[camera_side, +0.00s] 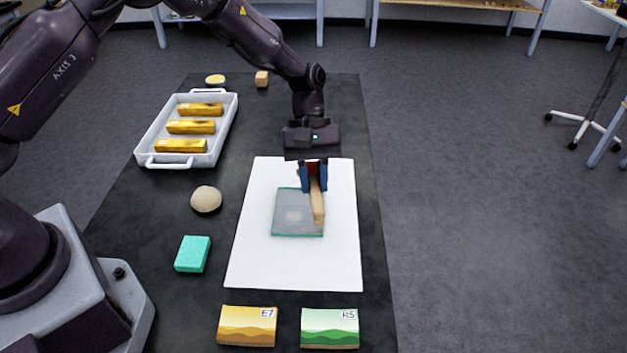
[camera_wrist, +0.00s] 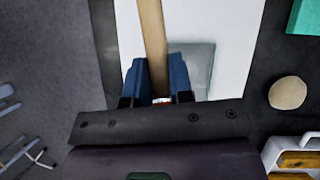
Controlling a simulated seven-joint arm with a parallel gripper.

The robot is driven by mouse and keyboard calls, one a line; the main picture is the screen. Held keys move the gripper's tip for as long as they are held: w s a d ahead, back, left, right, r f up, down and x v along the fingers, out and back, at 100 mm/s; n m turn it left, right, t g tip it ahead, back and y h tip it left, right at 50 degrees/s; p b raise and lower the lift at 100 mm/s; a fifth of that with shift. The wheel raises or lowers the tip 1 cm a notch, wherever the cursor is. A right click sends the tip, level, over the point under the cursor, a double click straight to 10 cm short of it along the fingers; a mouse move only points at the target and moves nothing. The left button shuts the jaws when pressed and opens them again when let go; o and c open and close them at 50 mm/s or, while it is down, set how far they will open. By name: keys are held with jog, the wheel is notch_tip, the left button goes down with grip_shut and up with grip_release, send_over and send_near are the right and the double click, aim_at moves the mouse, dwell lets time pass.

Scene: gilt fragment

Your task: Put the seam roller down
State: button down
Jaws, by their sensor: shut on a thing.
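My gripper (camera_side: 314,180) has blue fingers and is shut on the seam roller (camera_side: 318,205), of which a long pale wooden handle shows. The gripper also shows in the wrist view (camera_wrist: 158,80), with the handle (camera_wrist: 152,35) between its fingers. In the side view the handle points toward the camera, over the right part of a grey glass-like square (camera_side: 290,222) with green edges. The square lies on a white sheet (camera_side: 256,262). I cannot tell whether the handle touches the square. The roller's head is mostly hidden by the gripper.
A white tray (camera_side: 152,139) with several gold bars stands at the back left. Cards E7 (camera_side: 247,327) and R5 (camera_side: 330,328) lie at the front. The sheet's front part is clear.

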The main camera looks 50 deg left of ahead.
jog(key=w+a+r+n+t+y, duration=0.1)
jog(key=w+a+n+t, duration=0.15)
jog(key=a+n, duration=0.45)
jog(key=w+a+r+n+t, duration=0.1)
jog(key=a+r+n+t, duration=0.1)
jog(key=a+n+t, duration=0.3)
jog(key=w+a+r+n+t+y, duration=0.1)
jog(key=w+a+n+t, duration=0.1)
jog(key=a+n, duration=0.6)
jog(key=shift+n+y, duration=0.3)
jog(key=w+a+f, duration=0.1)
jog(key=w+f, duration=0.2)
jog(key=w, duration=0.1)
jog(key=w+a+f, duration=0.1)
jog(key=w+f, duration=0.2)
jog(key=w, duration=0.1)
jog(key=w+a+f, duration=0.1)
jog(key=w+f, duration=0.2)
jog(key=w, duration=0.2)
jog(key=shift+f, duration=0.2)
jog(key=shift+w+f, duration=0.35)
jog(key=shift+f, duration=1.55)
jog(key=shift+f, duration=0.15)
